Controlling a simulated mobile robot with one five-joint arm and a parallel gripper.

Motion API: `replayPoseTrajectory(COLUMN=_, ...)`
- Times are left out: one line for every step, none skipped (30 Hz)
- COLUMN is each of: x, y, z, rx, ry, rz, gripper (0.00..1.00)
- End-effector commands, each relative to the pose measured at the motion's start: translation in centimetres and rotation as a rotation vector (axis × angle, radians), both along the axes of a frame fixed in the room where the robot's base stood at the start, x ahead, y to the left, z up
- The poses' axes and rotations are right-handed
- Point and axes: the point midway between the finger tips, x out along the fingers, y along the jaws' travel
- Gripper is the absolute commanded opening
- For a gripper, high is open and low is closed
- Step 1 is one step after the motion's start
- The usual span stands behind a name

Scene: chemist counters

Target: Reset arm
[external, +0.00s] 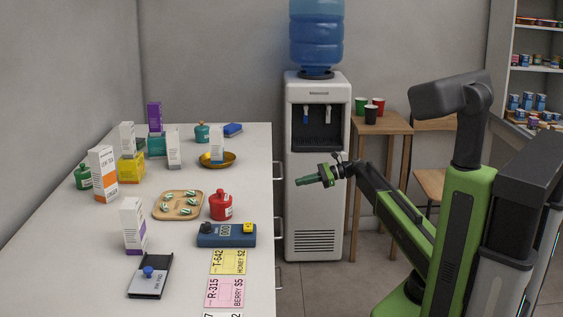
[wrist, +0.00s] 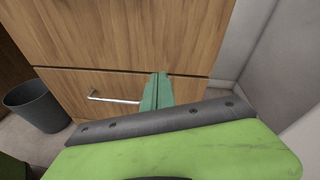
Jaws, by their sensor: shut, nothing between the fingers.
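My gripper (external: 312,181) is shut and empty in the external view. It is held out to the left on my extended green arm, in front of the water dispenser and to the right of the counter's edge. In the wrist view the green fingers of my gripper (wrist: 158,90) are together, with wooden drawer fronts (wrist: 120,40) behind them.
The white counter (external: 75,270) on the left holds boxes, bottles, a wooden tray (external: 160,212) and a blue device (external: 227,236). A water dispenser (external: 318,220) stands behind my gripper, beside a small wooden table (external: 398,127) with cups. A dark bin (wrist: 38,106) stands on the floor.

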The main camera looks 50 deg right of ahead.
Motion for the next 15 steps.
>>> replayPoseTrajectory(x=-1.7, y=4.2, z=-2.3, rx=-0.156, ry=-0.018, rz=0.083, gripper=0.00)
replayPoseTrajectory(x=-2.6, y=6.2, z=-3.9, rx=-0.267, ry=-0.035, rz=0.144, gripper=0.00)
replayPoseTrajectory(x=-4.1, y=8.7, z=-6.1, rx=-0.415, ry=-0.061, rz=0.238, gripper=0.00)
replayPoseTrajectory(x=-5.3, y=10.5, z=-7.6, rx=-0.524, ry=-0.084, rz=0.317, gripper=0.00)
replayPoseTrajectory(x=-6.4, y=12.2, z=-9.0, rx=-0.626, ry=-0.108, rz=0.402, gripper=0.00)
replayPoseTrajectory(x=-7.9, y=14.3, z=-10.5, rx=-0.743, ry=-0.138, rz=0.514, gripper=0.00)
replayPoseTrajectory(x=-8.9, y=15.7, z=-11.5, rx=-0.819, ry=-0.160, rz=0.595, gripper=0.00)
replayPoseTrajectory(x=-9.8, y=17.0, z=-12.2, rx=-0.886, ry=-0.183, rz=0.672, gripper=0.00)
replayPoseTrajectory(x=-11.0, y=18.6, z=-13.1, rx=-0.969, ry=-0.214, rz=0.775, gripper=0.00)
replayPoseTrajectory(x=-12.0, y=19.6, z=-13.7, rx=-1.027, ry=-0.236, rz=0.851, gripper=0.00)
replayPoseTrajectory(x=-12.9, y=20.5, z=-14.2, rx=-1.080, ry=-0.259, rz=0.925, gripper=0.00)
replayPoseTrajectory(x=-14.1, y=21.5, z=-14.8, rx=-1.148, ry=-0.289, rz=1.024, gripper=0.00)
replayPoseTrajectory(x=-15.0, y=22.2, z=-15.1, rx=-1.196, ry=-0.313, rz=1.100, gripper=0.00)
replayPoseTrajectory(x=-15.9, y=22.8, z=-15.4, rx=-1.243, ry=-0.336, rz=1.176, gripper=0.00)
replayPoseTrajectory(x=-17.0, y=23.6, z=-15.7, rx=-1.301, ry=-0.368, rz=1.279, gripper=0.00)
